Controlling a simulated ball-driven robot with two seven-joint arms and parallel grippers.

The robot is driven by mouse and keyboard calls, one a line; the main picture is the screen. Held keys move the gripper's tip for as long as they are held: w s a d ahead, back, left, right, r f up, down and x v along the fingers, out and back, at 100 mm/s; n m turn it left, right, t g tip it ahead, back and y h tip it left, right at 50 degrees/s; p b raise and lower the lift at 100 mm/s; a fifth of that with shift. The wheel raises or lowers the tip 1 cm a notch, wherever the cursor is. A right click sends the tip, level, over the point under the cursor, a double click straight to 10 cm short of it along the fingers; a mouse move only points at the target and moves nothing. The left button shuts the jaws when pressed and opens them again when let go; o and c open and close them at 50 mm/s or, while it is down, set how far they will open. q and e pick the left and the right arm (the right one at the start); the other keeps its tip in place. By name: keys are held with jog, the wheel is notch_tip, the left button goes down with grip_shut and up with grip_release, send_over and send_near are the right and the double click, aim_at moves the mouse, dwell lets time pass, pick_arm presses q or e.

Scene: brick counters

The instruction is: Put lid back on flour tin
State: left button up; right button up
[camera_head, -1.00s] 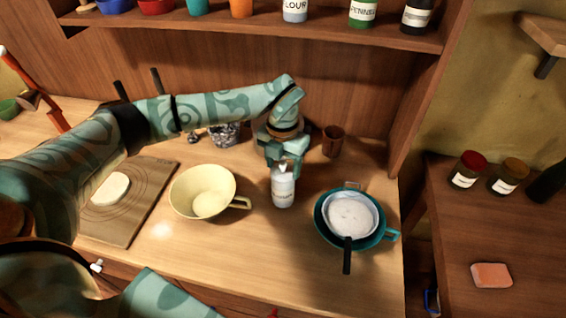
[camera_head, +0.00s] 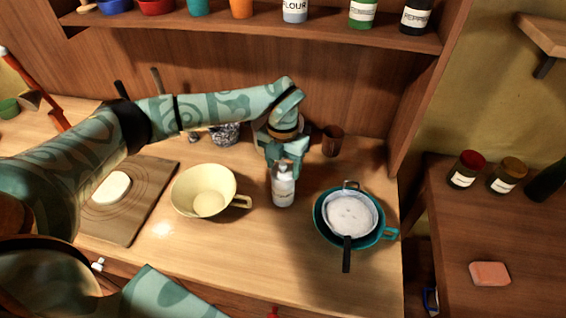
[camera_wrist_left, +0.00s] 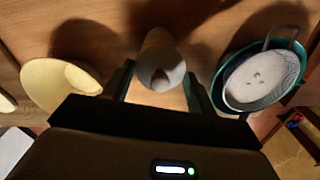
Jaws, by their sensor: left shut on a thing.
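A small white container (camera_head: 283,190) with a label stands upright on the wooden counter in the head view; its label is too small to read. My left gripper (camera_head: 284,165) reaches down over its top and is shut on it. In the left wrist view the container (camera_wrist_left: 160,62) shows as a pale rounded shape between the two fingers of my left gripper (camera_wrist_left: 161,88). I cannot make out a separate lid. A jar marked as flour (camera_head: 295,11) stands on the upper shelf, its top cut off. My right gripper is not in view.
A cream bowl (camera_head: 188,188) stands left of the container, a teal pan (camera_head: 325,226) with a sieve of white powder (camera_head: 350,214) to the right. A brown cup (camera_head: 332,141) stands behind. A board (camera_head: 129,226) with dough (camera_head: 111,188) lies left. The front counter is clear.

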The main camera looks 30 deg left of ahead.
pick_arm(q)
jog(key=shift+c, duration=0.2)
jog(key=o, duration=1.4)
jog(key=shift+o, duration=0.2)
jog(key=shift+r, duration=0.1)
jog(key=shift+r+p, duration=3.15)
jog(key=shift+r, duration=0.3)
grip_shut()
